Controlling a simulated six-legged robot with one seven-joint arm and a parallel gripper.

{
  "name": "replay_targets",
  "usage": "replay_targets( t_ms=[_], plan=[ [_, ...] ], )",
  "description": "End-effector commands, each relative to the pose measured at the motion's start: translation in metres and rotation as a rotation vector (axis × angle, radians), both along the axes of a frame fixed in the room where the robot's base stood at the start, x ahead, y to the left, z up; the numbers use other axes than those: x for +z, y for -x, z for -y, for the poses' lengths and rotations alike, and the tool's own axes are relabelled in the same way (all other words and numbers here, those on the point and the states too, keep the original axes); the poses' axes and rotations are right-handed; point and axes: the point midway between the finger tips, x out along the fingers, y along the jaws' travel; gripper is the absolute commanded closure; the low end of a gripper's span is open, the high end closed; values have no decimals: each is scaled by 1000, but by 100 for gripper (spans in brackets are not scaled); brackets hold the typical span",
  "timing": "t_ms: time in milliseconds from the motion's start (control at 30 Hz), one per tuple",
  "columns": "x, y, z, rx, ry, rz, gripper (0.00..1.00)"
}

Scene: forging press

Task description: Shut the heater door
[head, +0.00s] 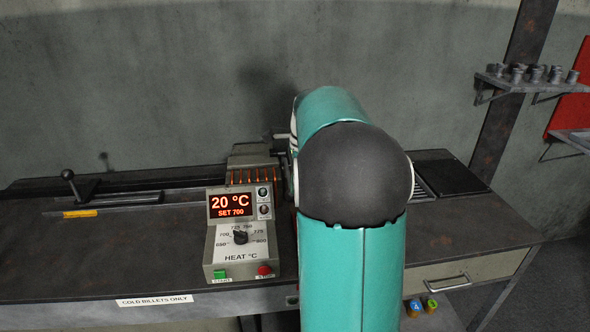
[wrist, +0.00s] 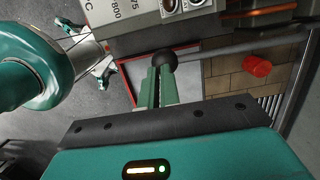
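The heater's inside shows in the wrist view as tan brick lining (wrist: 228,84), with a red-orange round piece (wrist: 257,66) in front of it. A grey bar with a black ball knob (wrist: 165,61) at its end crosses in front of this opening. My gripper (wrist: 157,72) has its green fingers close together, with their tips at the ball knob. Whether they touch it I cannot tell. I cannot make out the door panel itself. In the head view my arm hides the gripper and most of the heater; a part with orange slots (head: 252,176) shows at its left.
The heat control box (head: 240,235) reads 20 °C, set 700, and stands on the bench left of my arm. A lever with a black ball (head: 68,175) and a yellow piece (head: 80,213) are farther left. A wall shelf (head: 525,82) holds several grey parts at right.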

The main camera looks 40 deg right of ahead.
Motion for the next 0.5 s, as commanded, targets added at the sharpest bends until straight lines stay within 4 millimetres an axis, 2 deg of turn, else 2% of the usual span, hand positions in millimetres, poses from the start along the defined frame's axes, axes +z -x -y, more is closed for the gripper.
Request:
replay_targets(
  t_ms=[33, 167, 500],
  plan=[
    [-10, 3, -2, 2, -13, -23, 100],
    [2, 4, 1, 2, -10, -21, 100],
    [76, 10, 7, -1, 1, -2, 100]
  ],
)
